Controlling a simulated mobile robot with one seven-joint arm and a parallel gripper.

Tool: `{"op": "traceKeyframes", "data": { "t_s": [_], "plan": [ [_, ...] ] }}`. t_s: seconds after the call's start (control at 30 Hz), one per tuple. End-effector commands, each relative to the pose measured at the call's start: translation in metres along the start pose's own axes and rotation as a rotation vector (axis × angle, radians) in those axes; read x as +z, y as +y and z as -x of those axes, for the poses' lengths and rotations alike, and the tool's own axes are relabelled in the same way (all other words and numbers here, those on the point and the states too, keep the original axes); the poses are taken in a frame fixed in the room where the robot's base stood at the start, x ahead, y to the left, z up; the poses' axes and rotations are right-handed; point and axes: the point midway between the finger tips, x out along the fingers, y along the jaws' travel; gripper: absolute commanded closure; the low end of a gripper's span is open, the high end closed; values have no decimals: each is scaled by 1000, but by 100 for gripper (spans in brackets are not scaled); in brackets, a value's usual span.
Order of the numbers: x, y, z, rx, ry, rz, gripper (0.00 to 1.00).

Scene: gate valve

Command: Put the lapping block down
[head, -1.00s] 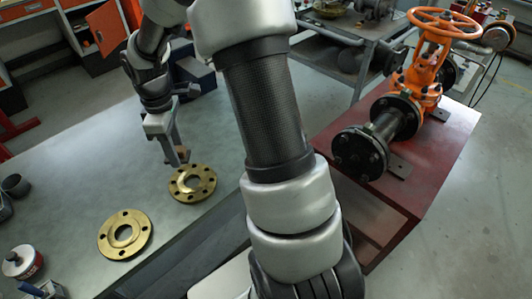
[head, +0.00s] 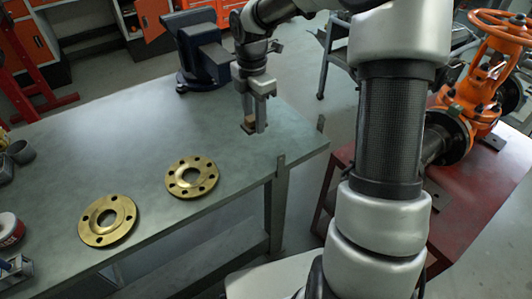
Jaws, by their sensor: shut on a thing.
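My gripper (head: 255,123) points down over the right end of the grey workbench (head: 130,131). It is shut on a small brownish block, the lapping block (head: 249,124), which shows between the fingers. The block is at or just above the bench top; I cannot tell whether it touches. Two brass flanges with bolt holes lie flat on the bench to the left of my gripper: the nearer flange (head: 88,226) and the farther flange (head: 172,184).
A dark blue vise (head: 205,55) stands at the bench's back edge, left of my gripper. Small upright tabs (head: 281,162) stand at the bench's right edge. An orange gate valve (head: 487,75) sits on a red stand (head: 470,205) at right. Cans and cups are at far left.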

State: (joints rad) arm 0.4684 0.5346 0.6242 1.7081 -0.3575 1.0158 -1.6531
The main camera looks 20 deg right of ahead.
Motion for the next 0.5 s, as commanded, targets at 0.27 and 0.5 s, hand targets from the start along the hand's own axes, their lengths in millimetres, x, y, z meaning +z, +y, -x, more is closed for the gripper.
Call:
{"op": "traceKeyframes", "data": {
  "t_s": [0.27, 0.5],
  "plan": [
    [0, 0, 1, 1, -1, 3, 98],
    [0, 0, -27, -2, 0, 3, 98]
  ]
}}
